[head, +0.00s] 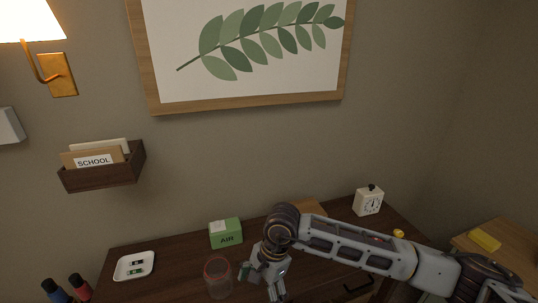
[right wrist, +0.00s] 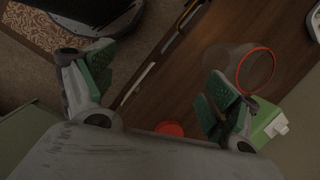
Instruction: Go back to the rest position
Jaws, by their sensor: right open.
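My right arm comes in from the right in the head view and bends down over the dark wooden desk (head: 185,262). My right gripper (head: 262,283) hangs above the desk, just right of a clear glass with a red rim (head: 218,280). In the right wrist view the right gripper (right wrist: 160,80) is open, its green pads wide apart, with nothing held between them. The red-rimmed glass also shows there (right wrist: 256,72), beside and partly behind the right-hand finger. My left gripper is in neither view.
A green AIR box (head: 226,234), a white tray (head: 134,266) with small items and a white timer (head: 368,201) are on the desk. A wall holder (head: 100,175) is at left. A yellow block (head: 485,240) lies on a side table. Floor and rug (right wrist: 40,30) show below.

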